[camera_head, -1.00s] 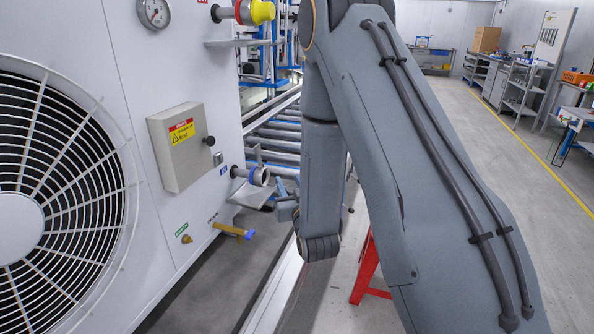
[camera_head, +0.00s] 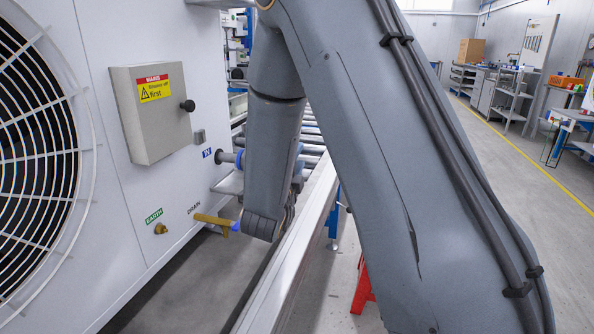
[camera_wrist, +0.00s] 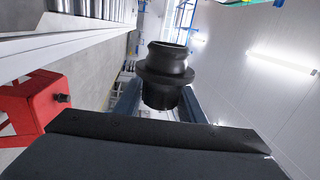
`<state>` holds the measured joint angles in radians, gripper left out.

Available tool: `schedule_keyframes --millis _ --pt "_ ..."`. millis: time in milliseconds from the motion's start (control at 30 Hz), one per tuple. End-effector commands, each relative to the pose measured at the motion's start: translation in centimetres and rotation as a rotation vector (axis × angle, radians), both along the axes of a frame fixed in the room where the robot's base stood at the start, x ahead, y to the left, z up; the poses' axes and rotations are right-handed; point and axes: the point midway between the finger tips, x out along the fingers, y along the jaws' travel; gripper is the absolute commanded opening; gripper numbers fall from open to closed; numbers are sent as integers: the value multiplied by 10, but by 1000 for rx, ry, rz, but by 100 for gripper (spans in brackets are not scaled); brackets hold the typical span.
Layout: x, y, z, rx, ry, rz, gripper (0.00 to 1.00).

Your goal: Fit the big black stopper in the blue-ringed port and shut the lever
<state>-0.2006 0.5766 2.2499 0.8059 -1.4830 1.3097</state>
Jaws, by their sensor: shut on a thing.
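The big black stopper (camera_wrist: 165,75) shows in the wrist view, a dark stepped plug with a wide flange. My gripper (camera_wrist: 160,98) is shut on it, with a finger on either side of its lower part. In the head view the blue-ringed port (camera_head: 239,160) juts from the white panel beside the IN label. My arm hides its open end and whatever lever is on it. My gripper and the stopper are hidden behind my arm in the head view. The stopper is apart from the port as far as I can see.
A grey box (camera_head: 150,112) with a black knob stands out above the port. A brass drain pipe (camera_head: 212,220) with a blue end juts out below it. A pale rail (camera_head: 290,255) runs along the floor side. A red stand (camera_wrist: 28,108) is at the left in the wrist view.

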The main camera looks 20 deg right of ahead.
Motion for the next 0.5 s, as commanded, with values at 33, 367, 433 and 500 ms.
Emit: schedule_keyframes --millis 33,367,433,500 --pt "0 0 -2 13 -11 -5 20" --pt "4 5 -1 31 -24 -13 20" --pt "7 9 -1 32 -23 -12 20" --pt "10 13 -1 31 -22 -12 20"
